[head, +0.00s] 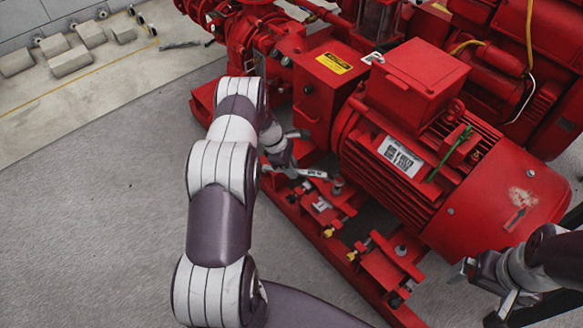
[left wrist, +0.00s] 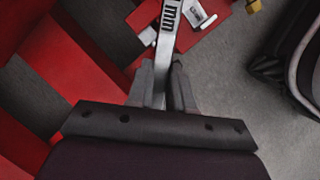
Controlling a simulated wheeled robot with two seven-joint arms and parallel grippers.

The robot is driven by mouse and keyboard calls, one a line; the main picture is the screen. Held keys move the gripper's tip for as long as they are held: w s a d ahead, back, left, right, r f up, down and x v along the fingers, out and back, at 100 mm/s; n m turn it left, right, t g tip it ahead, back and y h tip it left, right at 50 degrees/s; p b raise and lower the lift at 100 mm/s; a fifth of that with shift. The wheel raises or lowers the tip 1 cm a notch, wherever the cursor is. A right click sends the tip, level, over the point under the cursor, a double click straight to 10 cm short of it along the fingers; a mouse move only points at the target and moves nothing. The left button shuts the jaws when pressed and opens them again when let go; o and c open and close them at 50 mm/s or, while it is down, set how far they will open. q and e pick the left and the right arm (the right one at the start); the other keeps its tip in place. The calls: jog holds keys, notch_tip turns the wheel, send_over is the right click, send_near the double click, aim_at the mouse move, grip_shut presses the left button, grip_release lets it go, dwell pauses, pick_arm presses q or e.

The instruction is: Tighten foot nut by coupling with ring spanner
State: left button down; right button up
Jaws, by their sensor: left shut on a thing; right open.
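My left gripper (head: 283,160) is shut on a silver ring spanner (head: 312,173), low beside the red pumpset. The spanner's free end points right, close to a foot nut (head: 337,186) on the red base near the coupling end of the motor. I cannot tell whether the ring is around the nut. In the left wrist view the spanner (left wrist: 166,40) runs up out of frame from between the fingers of the left gripper (left wrist: 162,82), its ring end unseen. My right gripper (head: 482,287) is open and empty at the lower right.
The red motor (head: 410,165) with its terminal box (head: 417,78) stands just right of the spanner. The red base frame (head: 375,262) carries brass-ended bolts. My left arm hides part of the floor and pump end. Grey floor (head: 90,200) at left is clear; concrete blocks (head: 70,60) lie far left.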

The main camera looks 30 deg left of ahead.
dwell(0.3)
pick_arm(q)
jog(key=shift+s+d+f+n+b, duration=0.15)
jog(key=shift+s+f+b, duration=0.1)
jog(key=shift+f, duration=0.35)
jog(key=shift+s+f+n+b, duration=0.15)
jog(key=shift+f+b, duration=0.05)
jog(key=shift+f, duration=0.35)
pick_arm(e)
jog(key=shift+f, duration=0.35)
pick_arm(q)
jog(key=shift+f+b, duration=1)
jog(key=shift+f, duration=0.35)
pick_arm(e)
jog(key=shift+f, duration=1)
pick_arm(q)
jog(key=shift+r, duration=0.1)
pick_arm(e)
jog(key=shift+w+a+r, duration=0.1)
